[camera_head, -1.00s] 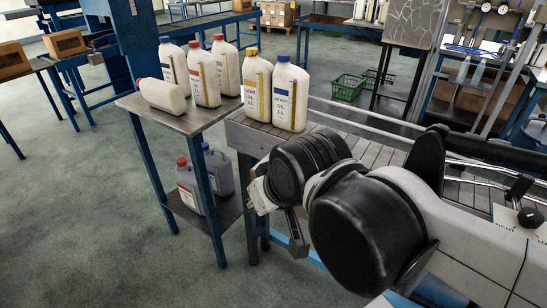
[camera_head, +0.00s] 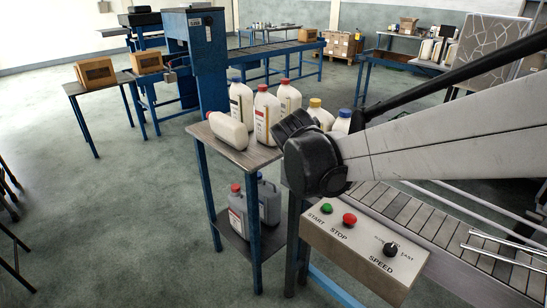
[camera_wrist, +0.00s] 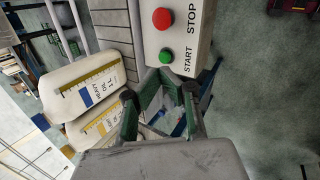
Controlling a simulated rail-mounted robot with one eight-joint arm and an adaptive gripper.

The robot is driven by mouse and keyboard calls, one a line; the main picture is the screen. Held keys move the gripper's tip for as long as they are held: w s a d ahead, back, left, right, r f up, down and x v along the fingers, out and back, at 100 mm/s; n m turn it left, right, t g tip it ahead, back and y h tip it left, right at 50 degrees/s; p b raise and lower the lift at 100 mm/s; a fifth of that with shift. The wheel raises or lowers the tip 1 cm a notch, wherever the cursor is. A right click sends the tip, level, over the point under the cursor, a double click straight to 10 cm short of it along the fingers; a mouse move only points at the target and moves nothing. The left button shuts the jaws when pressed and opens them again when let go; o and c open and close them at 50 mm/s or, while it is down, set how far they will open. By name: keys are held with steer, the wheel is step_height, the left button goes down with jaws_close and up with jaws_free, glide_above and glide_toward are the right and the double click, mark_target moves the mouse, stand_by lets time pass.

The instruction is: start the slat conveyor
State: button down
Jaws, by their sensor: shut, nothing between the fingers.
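The control box (camera_head: 365,245) of the slat conveyor (camera_head: 425,216) carries a green START button (camera_head: 327,208), a red STOP button (camera_head: 349,219) and a black SPEED knob (camera_head: 391,249). In the wrist view the green button (camera_wrist: 166,56) and red button (camera_wrist: 162,18) face the camera. My gripper (camera_wrist: 165,74) is shut and empty, its tips close to the green button in the picture; I cannot tell whether they touch it. The conveyor slats (camera_wrist: 110,30) show beside the box.
Two oil bottles, yellow-capped (camera_head: 320,115) and blue-capped (camera_head: 342,123), stand on the conveyor, partly behind my arm. Floor at left is open.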

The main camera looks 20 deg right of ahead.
mark_target(327, 206)
steer(key=w+d+n+g+h+p, duration=0.2)
steer(key=w+d+h+p, duration=0.1)
steer(key=w+d+p, duration=0.1)
steer(key=shift+w+d+f+n+g, duration=0.3)
steer(key=shift+w+d+f+n, duration=0.25)
steer(key=shift+w, duration=0.6)
steer(key=shift+m, duration=0.25)
steer(key=shift+f+b, duration=3)
steer(key=shift+f, duration=1.3)
steer(key=shift+f+b, duration=0.45)
steer(key=shift+b, duration=0.05)
